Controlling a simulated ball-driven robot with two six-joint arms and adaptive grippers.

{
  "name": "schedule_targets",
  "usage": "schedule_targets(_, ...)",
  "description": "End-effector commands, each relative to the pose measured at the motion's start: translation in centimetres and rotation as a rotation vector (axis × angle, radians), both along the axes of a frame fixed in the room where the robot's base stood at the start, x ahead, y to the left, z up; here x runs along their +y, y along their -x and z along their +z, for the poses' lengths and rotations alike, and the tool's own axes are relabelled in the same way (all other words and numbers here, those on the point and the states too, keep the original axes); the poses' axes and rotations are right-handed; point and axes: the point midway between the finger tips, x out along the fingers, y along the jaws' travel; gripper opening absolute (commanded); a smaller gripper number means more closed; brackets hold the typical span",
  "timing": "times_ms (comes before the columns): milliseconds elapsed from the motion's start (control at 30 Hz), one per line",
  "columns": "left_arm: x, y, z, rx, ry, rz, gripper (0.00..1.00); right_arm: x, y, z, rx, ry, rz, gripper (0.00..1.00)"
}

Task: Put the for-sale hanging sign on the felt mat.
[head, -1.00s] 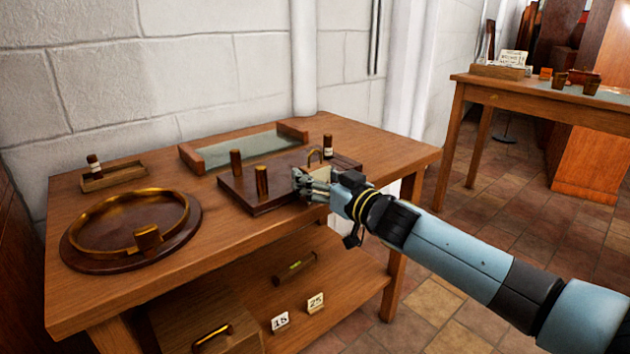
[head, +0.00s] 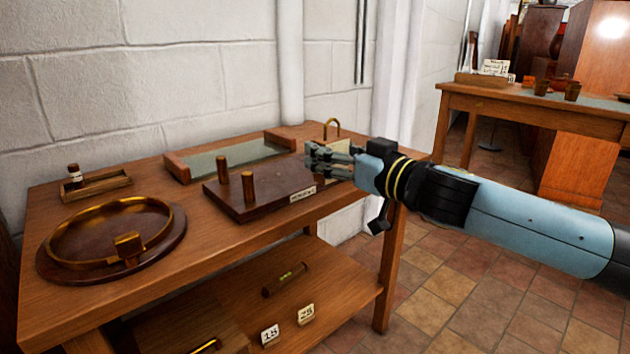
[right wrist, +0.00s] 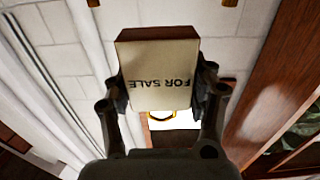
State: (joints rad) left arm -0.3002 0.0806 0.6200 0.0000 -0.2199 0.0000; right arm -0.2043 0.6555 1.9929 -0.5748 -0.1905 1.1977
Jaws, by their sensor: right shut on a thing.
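The for-sale hanging sign (right wrist: 158,75) is a cream block with a dark wooden edge; its "FOR SALE" lettering appears upside down in the right wrist view. My right gripper (head: 318,160) is shut on it, a finger on each side. In the head view the gripper mostly hides the sign, with a brass hook (head: 332,126) standing above. The gripper is above the right end of a dark board with brass pegs (head: 250,198). A grey-green flat surface (head: 230,157) between wooden end rails lies behind the board; I cannot tell whether it is the felt mat. My left gripper is out of view.
A round wooden base with a brass ring (head: 70,245) and a small tray with a bottle (head: 97,190) stand at the left. A lower shelf holds a level (head: 285,279) and number tags (head: 270,335). Another table (head: 480,100) stands at the back right.

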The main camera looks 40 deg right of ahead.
Motion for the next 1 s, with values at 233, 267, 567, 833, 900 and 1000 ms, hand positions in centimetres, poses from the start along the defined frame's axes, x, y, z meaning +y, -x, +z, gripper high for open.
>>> schedule_targets(233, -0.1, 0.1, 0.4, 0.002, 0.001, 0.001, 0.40, -0.6, 2.9, 1.9, 0.004, 0.010, -0.001, 0.17)
schedule_targets(267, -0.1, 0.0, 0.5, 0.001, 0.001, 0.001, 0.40, -0.7, 3.2, 2.1, 0.005, 0.010, -0.001, 0.17)
schedule_targets(567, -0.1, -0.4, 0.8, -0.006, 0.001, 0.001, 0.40, -0.9, 4.4, 2.9, 0.000, 0.002, -0.001, 0.17)
schedule_targets(833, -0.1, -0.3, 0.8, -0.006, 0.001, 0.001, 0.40, 2.9, 4.0, 3.6, -0.010, -0.021, 0.164, 0.17)
schedule_targets(900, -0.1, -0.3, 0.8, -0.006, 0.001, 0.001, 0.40, 5.5, 4.1, 4.1, -0.015, -0.027, 0.280, 0.17)
schedule_targets(1000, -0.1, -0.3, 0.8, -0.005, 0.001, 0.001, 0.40, 9.3, 4.7, 4.8, -0.019, -0.033, 0.457, 0.17)
